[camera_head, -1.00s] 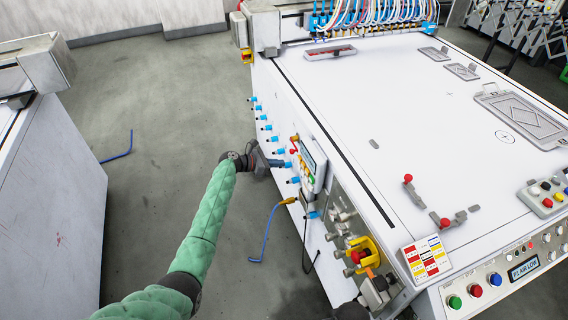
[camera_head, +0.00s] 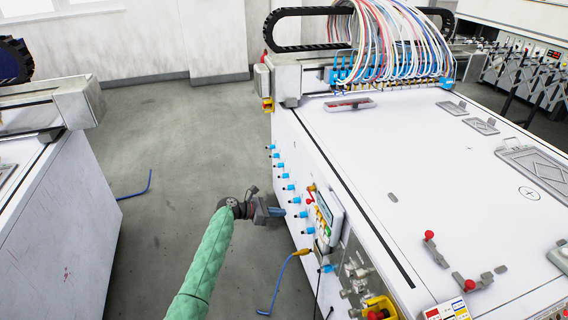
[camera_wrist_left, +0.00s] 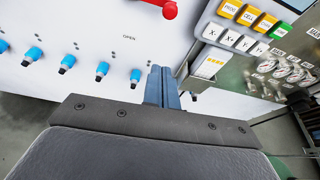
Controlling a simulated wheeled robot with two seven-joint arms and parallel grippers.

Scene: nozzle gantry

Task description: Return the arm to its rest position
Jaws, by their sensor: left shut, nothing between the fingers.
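My left arm, in a green sleeve, reaches up from the bottom of the head view. Its left gripper (camera_head: 279,212) is shut and empty, beside the white side wall of the machine (camera_head: 350,190). It is close to the row of blue fittings (camera_head: 288,188) and left of the small control panel (camera_head: 328,213). In the left wrist view the two blue-grey fingers (camera_wrist_left: 163,86) are together, with blue fittings (camera_wrist_left: 102,70) to their left and labelled buttons (camera_wrist_left: 235,38) to their right. I cannot tell whether the fingers touch the wall. My right gripper is not in view.
Hoses (camera_head: 395,40) arch over the far end of the machine. A blue hooked cable with an orange end (camera_head: 278,284) hangs by its side. A yellow-framed red knob (camera_head: 375,310) is at the lower edge. Grey floor (camera_head: 190,150) lies open between this machine and another (camera_head: 65,220) at left.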

